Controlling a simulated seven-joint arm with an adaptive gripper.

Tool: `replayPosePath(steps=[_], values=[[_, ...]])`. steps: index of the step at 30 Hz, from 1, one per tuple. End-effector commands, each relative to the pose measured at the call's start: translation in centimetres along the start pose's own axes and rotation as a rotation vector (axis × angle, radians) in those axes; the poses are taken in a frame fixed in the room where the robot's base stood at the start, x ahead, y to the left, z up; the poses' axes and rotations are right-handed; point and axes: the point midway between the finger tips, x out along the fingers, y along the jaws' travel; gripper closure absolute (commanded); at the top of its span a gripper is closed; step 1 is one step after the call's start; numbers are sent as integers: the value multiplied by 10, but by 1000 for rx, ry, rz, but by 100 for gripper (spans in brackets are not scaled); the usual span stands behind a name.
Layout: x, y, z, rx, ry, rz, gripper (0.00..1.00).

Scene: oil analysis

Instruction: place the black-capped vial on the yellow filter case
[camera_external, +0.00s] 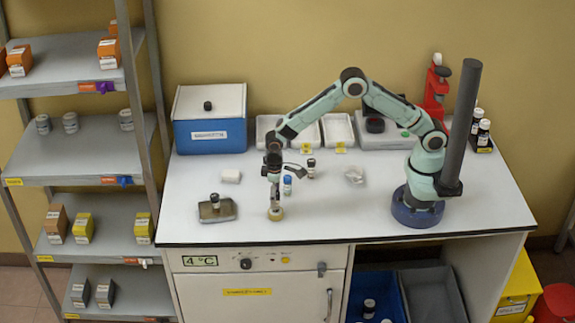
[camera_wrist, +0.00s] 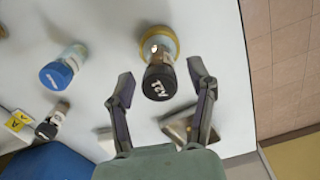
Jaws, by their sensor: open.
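A black-capped vial (camera_wrist: 160,82) stands on the round yellow filter case (camera_wrist: 174,36) in the wrist view, its base within the case's outline. In the external view, the yellow filter case (camera_external: 275,214) lies near the front edge of the bench, with the vial (camera_external: 275,201) above it and below my gripper (camera_external: 273,180). My gripper is open in the wrist view (camera_wrist: 161,80), its fingers apart on either side of the vial's cap, with visible gaps. Whether the vial's base is fully flat on the case is hard to tell.
A blue-capped vial (camera_external: 288,185) and another black-capped vial (camera_external: 311,168) stand to the right. A blue box (camera_external: 210,137) and white trays (camera_external: 338,131) are behind. The bench front right of the case is clear.

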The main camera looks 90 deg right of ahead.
Motion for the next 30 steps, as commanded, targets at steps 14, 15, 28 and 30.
replayPosePath(steps=[14, 15, 28, 30], values=[[-99, 0, -1, 0, 4, -1, 44], [-103, 0, 0, 0, 3, -1, 44], [-201, 23, 150, -145, -2, -35, 44], [-207, 29, 192, -184, -3, -44, 44]])
